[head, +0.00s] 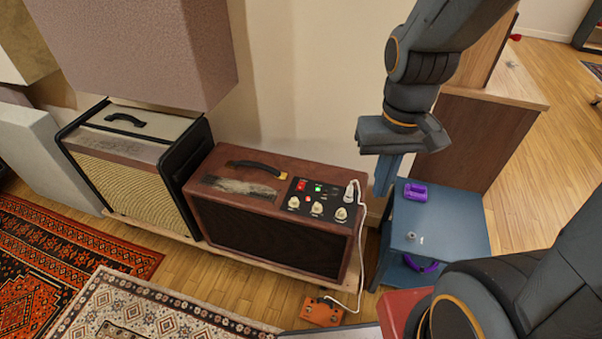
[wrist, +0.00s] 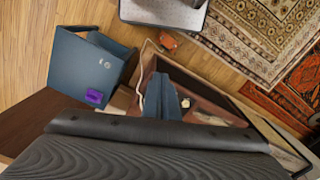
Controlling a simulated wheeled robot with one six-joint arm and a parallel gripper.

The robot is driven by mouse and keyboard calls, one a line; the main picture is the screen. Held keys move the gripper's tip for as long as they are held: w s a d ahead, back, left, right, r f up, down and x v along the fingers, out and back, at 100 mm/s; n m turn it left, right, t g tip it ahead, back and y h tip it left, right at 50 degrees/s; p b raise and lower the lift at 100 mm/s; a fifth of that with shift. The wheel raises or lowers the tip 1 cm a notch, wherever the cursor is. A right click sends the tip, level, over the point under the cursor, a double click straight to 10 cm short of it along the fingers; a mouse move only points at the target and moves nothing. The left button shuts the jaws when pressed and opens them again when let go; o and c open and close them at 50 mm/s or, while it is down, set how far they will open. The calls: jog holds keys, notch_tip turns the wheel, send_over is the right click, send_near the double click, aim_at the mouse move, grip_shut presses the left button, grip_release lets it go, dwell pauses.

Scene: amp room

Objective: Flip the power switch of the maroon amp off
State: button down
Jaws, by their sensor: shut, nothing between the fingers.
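The maroon amp (head: 255,222) stands upright on a low wooden board against the wall in the head view. Its black control panel (head: 322,200) on the top right carries a red switch (head: 301,184), a small green light (head: 318,189), several cream knobs and a plugged-in white cable (head: 358,215). My gripper (head: 382,190) is shut and empty, pointing down to the right of the panel and apart from it in the head view. In the wrist view my gripper's fingers (wrist: 160,98) cover part of the amp (wrist: 205,92), and the switch is hidden.
A blue cabinet (head: 455,228) with a purple object (head: 415,191) on top stands right of the amp. A cream-fronted amp (head: 135,170) stands left. An orange pedal (head: 322,311) lies on the floor in front. A large padded block (head: 140,50) is above left.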

jog(key=m+g+b, duration=0.1)
jog(key=m+b, duration=0.3)
jog(key=b, duration=0.1)
send_over(301, 187)
jog(key=w, duration=0.2)
notch_tip(301, 187, down, 16)
jog(key=shift+d+y, duration=0.3)
jog(key=shift+d, duration=0.1)
jog(key=f, duration=0.4)
jog(key=s+f+p, duration=0.1)
jog(key=f, duration=0.9)
jog(key=shift+s+a+p, duration=0.3)
